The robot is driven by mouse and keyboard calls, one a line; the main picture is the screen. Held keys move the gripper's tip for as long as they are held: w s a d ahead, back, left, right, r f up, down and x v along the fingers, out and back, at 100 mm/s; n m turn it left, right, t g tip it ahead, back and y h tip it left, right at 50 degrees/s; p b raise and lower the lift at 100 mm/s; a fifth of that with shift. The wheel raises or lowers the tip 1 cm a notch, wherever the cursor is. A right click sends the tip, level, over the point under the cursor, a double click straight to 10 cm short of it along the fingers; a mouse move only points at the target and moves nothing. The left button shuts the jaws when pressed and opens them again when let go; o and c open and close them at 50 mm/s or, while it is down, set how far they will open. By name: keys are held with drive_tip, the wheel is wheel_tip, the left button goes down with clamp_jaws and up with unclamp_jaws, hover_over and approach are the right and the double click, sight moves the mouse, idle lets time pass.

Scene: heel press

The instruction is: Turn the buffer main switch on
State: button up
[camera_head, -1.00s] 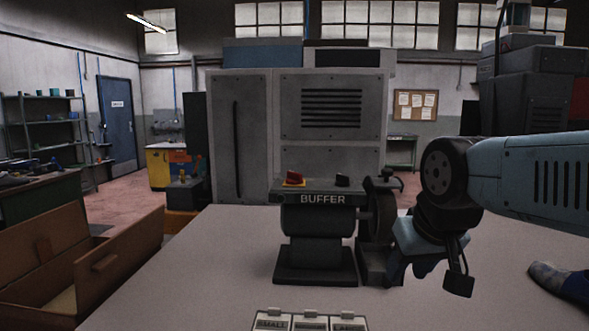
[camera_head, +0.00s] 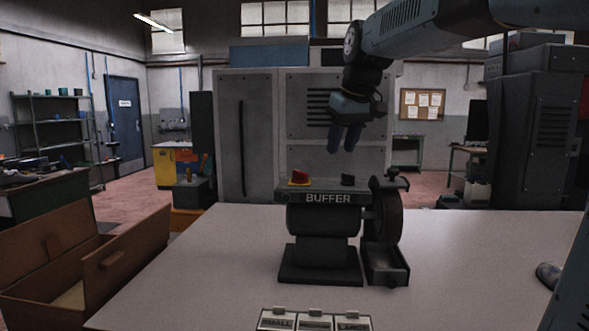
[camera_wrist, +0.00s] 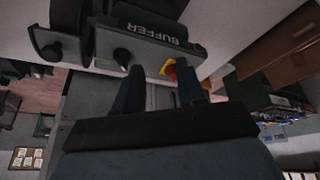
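The buffer (camera_head: 322,220) stands on the pale table, with its name on the front of its top housing. Its red switch knob on a yellow plate (camera_head: 300,177) sits at the left of the housing top, and a black knob (camera_head: 348,180) sits to the right. My gripper (camera_head: 341,146) hangs in the air above and behind the housing, fingers down, apart from it. In the wrist view my gripper's two fingers (camera_wrist: 160,85) are spread with nothing between them. There the red and yellow switch (camera_wrist: 171,69) shows near the right finger, partly covered by it.
The buffing wheel (camera_head: 388,212) stands at the buffer's right side. Labelled boxes (camera_head: 314,320) lie at the table's front edge. An open wooden crate (camera_head: 105,258) is at the left. A grey cabinet (camera_head: 245,135) stands behind. The table's right side is mostly clear.

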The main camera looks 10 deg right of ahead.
drive_tip(key=n+y, duration=0.1)
drive_tip(key=n, duration=0.1)
approach(301, 172)
drive_tip(key=shift+g, duration=0.4)
drive_tip(key=x, duration=0.3)
drive_tip(key=w+x, duration=0.1)
drive_tip(key=x, duration=0.5)
drive_tip(key=shift+w+r, duration=0.25)
drive_tip(key=shift+w, duration=0.05)
drive_tip(key=shift+c, duration=0.2)
clamp_jaws()
